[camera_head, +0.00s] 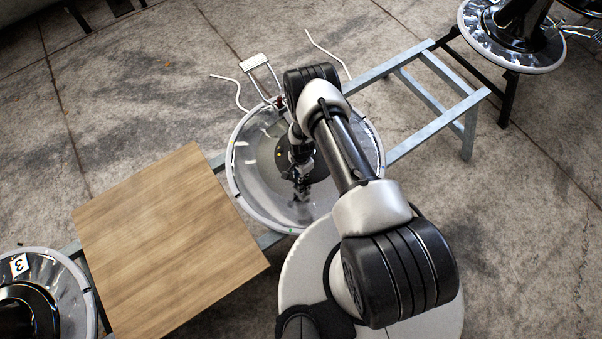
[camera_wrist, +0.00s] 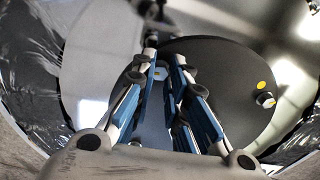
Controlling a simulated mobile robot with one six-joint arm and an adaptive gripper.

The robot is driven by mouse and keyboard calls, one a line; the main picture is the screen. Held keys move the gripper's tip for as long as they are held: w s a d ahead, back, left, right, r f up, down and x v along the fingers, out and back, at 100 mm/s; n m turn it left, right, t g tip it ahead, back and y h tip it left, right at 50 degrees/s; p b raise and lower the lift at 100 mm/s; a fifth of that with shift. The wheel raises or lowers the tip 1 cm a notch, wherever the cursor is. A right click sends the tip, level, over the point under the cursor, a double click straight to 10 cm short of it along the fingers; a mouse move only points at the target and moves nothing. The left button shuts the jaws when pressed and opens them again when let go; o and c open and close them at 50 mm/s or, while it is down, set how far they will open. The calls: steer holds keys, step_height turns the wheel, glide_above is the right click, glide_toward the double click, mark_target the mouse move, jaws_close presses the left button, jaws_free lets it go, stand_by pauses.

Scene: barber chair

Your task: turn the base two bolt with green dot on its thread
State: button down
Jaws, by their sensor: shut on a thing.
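The middle round base (camera_head: 251,182) is a shiny dish with a pale rim and a dark central disc; its number does not show. My gripper (camera_head: 301,189) reaches down inside this dish. In the wrist view, the blue-padded fingers of my gripper (camera_wrist: 163,60) are close together over the dark disc (camera_wrist: 225,65). They are shut on a small bolt (camera_wrist: 160,73), mostly hidden between the fingers, with a yellowish mark near it. Another bolt (camera_wrist: 266,99) stands on the disc to the right, apart from the fingers, beside a yellow dot. I cannot make out a green dot on a thread.
A wooden board (camera_head: 165,240) lies to the left of the base. A base marked 3 (camera_head: 85,310) is at the lower left, and another base (camera_head: 535,62) at the upper right. A grey metal frame (camera_head: 420,135) extends right. Bent white bars rise behind the dish.

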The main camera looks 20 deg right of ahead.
steer(key=m, duration=0.4)
steer(key=shift+m, duration=0.3)
steer(key=m, duration=1)
steer(key=shift+m, duration=3)
steer(key=c, duration=1.5)
jaws_free()
steer(key=shift+c, duration=0.2)
